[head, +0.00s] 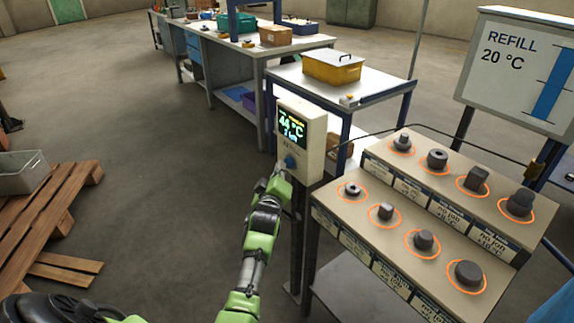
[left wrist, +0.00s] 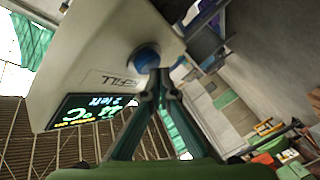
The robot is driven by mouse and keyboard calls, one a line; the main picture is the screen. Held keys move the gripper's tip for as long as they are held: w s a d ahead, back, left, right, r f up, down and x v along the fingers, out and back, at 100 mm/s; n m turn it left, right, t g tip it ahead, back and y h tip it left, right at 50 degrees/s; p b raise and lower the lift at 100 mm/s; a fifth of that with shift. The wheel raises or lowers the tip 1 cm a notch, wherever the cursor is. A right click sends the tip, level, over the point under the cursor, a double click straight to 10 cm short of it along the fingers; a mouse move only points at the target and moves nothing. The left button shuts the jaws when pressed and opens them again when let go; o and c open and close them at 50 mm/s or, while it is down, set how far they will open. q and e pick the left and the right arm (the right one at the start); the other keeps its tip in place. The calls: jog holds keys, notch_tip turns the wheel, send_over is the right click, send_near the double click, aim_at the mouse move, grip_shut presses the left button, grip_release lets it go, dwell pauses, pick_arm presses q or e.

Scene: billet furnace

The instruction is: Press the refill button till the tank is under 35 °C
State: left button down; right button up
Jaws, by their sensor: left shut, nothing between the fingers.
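The refill button (head: 289,161) is a round blue knob low on the front of a pale control box (head: 312,130) on a post. The box's display (head: 292,126) reads 44 °C with a smaller line that looks like "2 left". My left gripper (head: 281,172) is shut and empty, its tips right at the button. In the left wrist view the closed fingertips (left wrist: 158,76) overlap the lower edge of the blue button (left wrist: 147,57); I cannot tell whether they press it. The REFILL lettering (left wrist: 115,80) shows beside it. My right gripper is not in view.
A sloped rack (head: 405,215) with several dark metal parts in orange rings stands right of the box. A sign (head: 515,70) reads REFILL 20 °C. A yellow bin (head: 333,67) sits on a table behind. Wooden pallets (head: 50,215) lie at left; the floor between is clear.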

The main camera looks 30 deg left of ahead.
pick_arm(q)
jog(key=shift+w, duration=0.2)
dwell(0.5)
jog(key=shift+w+d+b, duration=0.15)
jog(key=shift+w+b, duration=0.2)
jog(key=shift+b, duration=0.05)
dwell(0.3)
jog(key=shift+s, duration=0.1)
jog(key=shift+s+a+p, duration=0.3)
jog(key=shift+s+p, duration=0.5)
